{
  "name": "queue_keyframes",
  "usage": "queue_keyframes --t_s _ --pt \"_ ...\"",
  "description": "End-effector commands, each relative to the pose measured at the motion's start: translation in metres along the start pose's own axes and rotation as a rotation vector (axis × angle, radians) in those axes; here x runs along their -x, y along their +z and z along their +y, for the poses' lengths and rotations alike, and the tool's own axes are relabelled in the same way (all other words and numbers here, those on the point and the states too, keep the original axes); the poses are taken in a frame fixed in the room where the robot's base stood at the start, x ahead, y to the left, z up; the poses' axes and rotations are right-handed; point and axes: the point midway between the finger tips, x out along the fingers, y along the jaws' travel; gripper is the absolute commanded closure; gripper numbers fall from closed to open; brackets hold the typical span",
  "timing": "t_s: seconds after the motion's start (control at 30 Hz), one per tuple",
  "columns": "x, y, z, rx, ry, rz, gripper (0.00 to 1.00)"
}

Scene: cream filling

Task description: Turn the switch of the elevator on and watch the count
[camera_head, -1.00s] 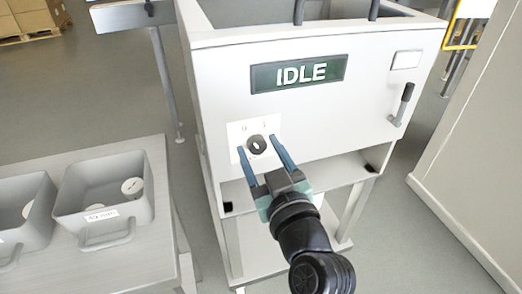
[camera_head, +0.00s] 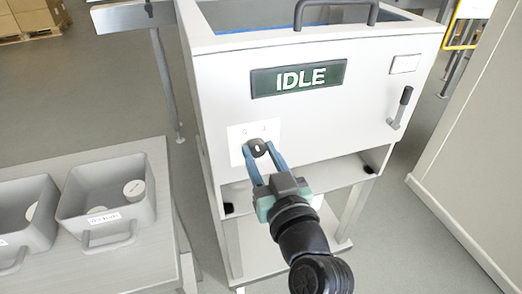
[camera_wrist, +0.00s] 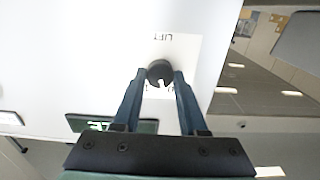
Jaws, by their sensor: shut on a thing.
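The round black switch knob (camera_head: 257,147) with a white mark sits on a white label plate (camera_head: 234,134) marked 0 and 1, on the front of the white machine (camera_head: 215,110). My gripper (camera_head: 257,157) is shut on the knob, one blue finger on each side. In the wrist view the knob (camera_wrist: 160,73) shows between the fingertips (camera_wrist: 159,80), seen upside down, with its white mark pointing roughly toward my gripper. The green display (camera_head: 298,77) above the knob reads IDLE.
A black-handled lever (camera_head: 400,105) is on the machine's right front. Two grey bins (camera_head: 138,217) with light round pieces stand on a table (camera_head: 95,265) at the left. A large pale panel (camera_head: 470,150) stands at the right.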

Motion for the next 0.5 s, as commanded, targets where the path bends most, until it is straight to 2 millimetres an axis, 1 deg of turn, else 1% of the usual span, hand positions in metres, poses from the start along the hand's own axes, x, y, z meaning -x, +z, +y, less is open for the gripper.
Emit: queue_keyframes --t_s 0.5 --pt "0.0003 -0.0014 0.0011 -0.485 0.001 -0.003 1.00"
